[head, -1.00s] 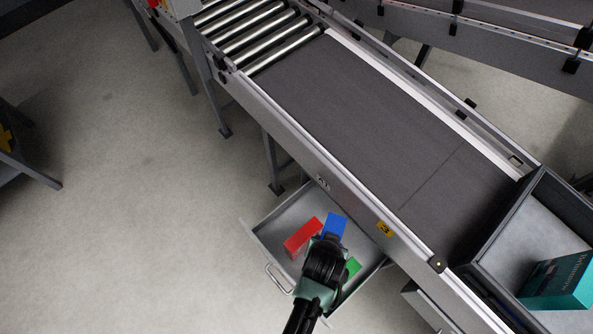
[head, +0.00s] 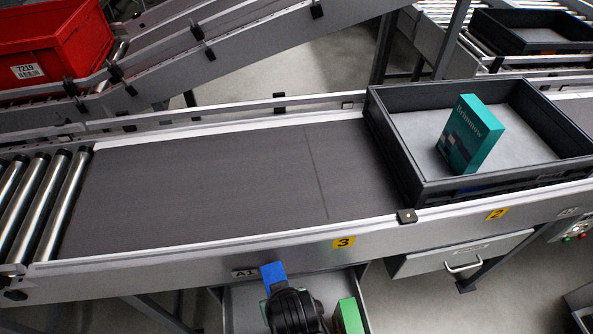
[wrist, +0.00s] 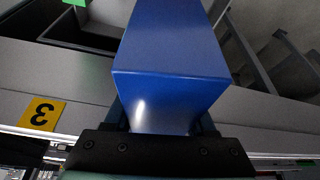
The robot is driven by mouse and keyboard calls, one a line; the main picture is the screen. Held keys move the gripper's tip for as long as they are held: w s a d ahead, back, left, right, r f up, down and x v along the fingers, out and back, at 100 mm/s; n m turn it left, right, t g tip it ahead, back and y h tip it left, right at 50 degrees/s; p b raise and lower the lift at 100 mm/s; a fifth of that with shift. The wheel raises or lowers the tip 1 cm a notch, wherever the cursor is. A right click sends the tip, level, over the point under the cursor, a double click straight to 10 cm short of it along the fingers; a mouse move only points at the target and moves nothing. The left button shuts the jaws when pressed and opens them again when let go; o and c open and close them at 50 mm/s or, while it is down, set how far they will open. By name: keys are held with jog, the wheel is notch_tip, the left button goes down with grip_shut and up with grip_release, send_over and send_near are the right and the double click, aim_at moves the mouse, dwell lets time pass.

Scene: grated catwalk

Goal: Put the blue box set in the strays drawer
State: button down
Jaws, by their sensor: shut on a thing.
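The blue box set (head: 273,277) shows at the bottom of the head view, partly hidden by my gripper (head: 292,305). In the wrist view the blue box (wrist: 172,65) fills the centre, between the jaws of my gripper (wrist: 163,122), which is shut on it. The open grey drawer (head: 238,312) lies below, under the conveyor edge. The box overlaps its back part in the picture; I cannot tell whether it touches the drawer. The drawer's front is out of frame.
A green box (head: 349,316) shows at the drawer's right side. A dark tray (head: 440,190) with a teal box (head: 468,135) stands on the conveyor (head: 210,185). A closed drawer (head: 460,255) is at right. A red crate (head: 50,50) is at upper left.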

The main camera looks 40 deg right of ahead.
jog(key=s+d+f+m+b, duration=0.25)
jog(key=d+f+b, duration=0.4)
jog(key=b, duration=0.35)
jog(key=s+f+b+x, duration=0.1)
jog(key=b+x, duration=0.6)
jog(key=x, duration=0.8)
jog(key=shift+s+a+f+h, duration=0.3)
jog(key=shift+s+h, duration=0.1)
jog(key=shift+s, duration=0.1)
jog(key=shift+f, duration=0.1)
jog(key=shift+c, duration=1.1)
grip_release()
jog(key=shift+f, duration=0.1)
jog(key=p+v, duration=0.4)
jog(key=v, duration=0.8)
jog(key=shift+p, duration=0.3)
